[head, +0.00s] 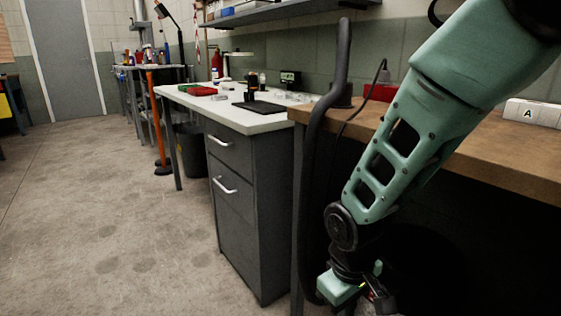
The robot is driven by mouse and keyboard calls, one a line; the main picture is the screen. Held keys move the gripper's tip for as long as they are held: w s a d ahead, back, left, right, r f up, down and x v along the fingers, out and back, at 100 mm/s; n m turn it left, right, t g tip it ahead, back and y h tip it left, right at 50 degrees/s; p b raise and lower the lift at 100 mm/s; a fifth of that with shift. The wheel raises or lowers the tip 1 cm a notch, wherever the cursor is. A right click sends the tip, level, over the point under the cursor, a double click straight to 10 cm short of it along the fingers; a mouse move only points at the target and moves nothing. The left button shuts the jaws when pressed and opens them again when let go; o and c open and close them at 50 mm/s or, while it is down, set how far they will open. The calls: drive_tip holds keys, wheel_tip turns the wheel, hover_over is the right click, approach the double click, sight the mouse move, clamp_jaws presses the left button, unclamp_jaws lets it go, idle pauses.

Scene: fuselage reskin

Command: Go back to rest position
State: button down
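My arm comes in from the upper right of the head view as a green link with open slots, slanting down to a black wrist joint. My gripper (372,294) hangs at the bottom of the view, below the height of the wooden bench top (470,142) and close to the bench's left end. Its fingers are dark and small against the shadow and run to the bottom edge. I cannot make out whether they are apart or together, and no held thing is visible.
A grey drawer cabinet (238,205) under a white worktop (235,116) stands left of the wooden bench. A thick black hose (318,150) runs down beside my gripper. A white box marked A (532,112) sits on the bench. The concrete floor (110,220) at left is clear.

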drive_tip(key=s+d+r+n+y, duration=0.1)
drive_tip(key=s+r, duration=1)
drive_tip(key=s, duration=0.5)
wheel_tip(320, 180, up, 35)
drive_tip(key=p, duration=3.4)
drive_tip(key=shift+d+p, duration=0.2)
drive_tip(key=shift+p, duration=0.15)
drive_tip(key=shift+w+f, duration=0.1)
